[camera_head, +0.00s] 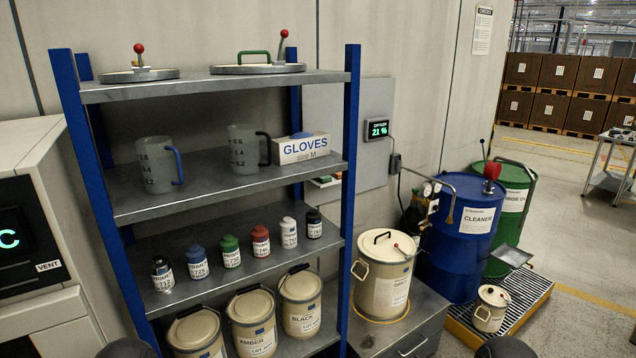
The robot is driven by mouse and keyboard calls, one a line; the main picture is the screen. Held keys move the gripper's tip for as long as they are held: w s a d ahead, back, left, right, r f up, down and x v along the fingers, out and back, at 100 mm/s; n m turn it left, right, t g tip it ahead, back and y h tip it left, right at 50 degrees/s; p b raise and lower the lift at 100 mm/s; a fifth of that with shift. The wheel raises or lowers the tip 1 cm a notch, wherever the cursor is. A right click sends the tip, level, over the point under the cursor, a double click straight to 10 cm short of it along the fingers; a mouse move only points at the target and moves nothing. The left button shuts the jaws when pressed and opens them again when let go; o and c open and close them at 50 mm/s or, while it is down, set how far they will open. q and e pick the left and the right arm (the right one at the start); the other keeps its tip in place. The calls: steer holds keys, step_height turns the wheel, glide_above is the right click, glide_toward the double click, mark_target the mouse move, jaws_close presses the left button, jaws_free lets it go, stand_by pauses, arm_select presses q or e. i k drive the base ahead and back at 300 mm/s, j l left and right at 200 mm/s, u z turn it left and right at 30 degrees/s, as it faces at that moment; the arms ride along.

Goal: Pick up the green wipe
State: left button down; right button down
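I cannot make out a green wipe for certain. A small white ledge (318,184) on the wall panel, partly hidden behind the rack's right post, holds small items, and a green patch (325,179) and a reddish patch show there. They are too small to tell whether one is the wipe. Neither gripper is in view. Only dark rounded parts, likely of my own arms, show at the bottom edge, left and right of the middle.
A blue-posted rack (352,200) holds jugs, a glove box (305,148), several bottles and cream pails. Right of it, a cream pail (383,275) stands on a grey cabinet (425,310). A blue drum (462,235) and green drum (512,200) stand beyond. Open floor lies right.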

mark_target(327, 178)
steer(key=i+l+u, duration=0.2)
steer(key=l+u, duration=0.3)
steer(key=i+l+u, duration=0.1)
steer(key=l+u, duration=0.85)
steer(key=k+l+u, duration=0.1)
steer(key=l+u, duration=0.4)
steer(key=l, duration=0.1)
